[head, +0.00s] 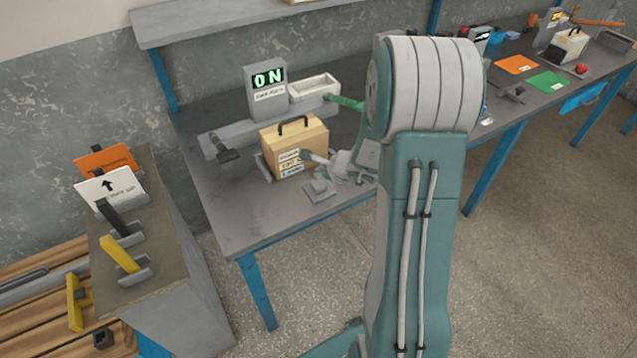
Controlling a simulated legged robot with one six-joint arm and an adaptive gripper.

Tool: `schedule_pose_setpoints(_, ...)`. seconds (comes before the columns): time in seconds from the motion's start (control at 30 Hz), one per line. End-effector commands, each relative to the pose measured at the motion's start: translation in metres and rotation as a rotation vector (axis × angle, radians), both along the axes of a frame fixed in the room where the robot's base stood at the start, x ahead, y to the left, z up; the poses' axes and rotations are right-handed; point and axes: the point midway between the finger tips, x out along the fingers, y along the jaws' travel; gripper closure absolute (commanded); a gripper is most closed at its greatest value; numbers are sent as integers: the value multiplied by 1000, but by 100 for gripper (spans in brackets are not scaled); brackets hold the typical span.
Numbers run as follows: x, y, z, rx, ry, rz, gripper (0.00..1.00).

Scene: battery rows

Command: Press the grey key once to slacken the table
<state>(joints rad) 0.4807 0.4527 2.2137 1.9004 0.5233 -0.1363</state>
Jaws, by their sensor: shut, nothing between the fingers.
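A small grey key (320,188) sits on a flat grey base near the front edge of the dark table (240,215). My gripper (308,156) is shut and empty, pointing left. It is just above and behind the key in the picture, in front of the right side of a tan box (312,134) with a black handle. I cannot tell whether its tip touches the box. My arm hides part of the table to the right. A grey display (262,85) behind the box reads "ON" in green.
A grey bar with a dark lever (222,148) lies left of the box. A white tray (315,87) stands beside the display. At left, a cabinet (165,240) carries black and yellow levers. The table's front left is clear.

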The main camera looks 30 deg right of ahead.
Motion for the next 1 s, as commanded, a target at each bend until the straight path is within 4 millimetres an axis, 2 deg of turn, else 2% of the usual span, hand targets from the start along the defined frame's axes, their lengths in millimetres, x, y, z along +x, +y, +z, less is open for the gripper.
schedule_pose_setpoints(0.43,0,0,36,-2,-1,-1,100)
schedule_pose_setpoints(1.0,0,0,37,-1,1,-1,100)
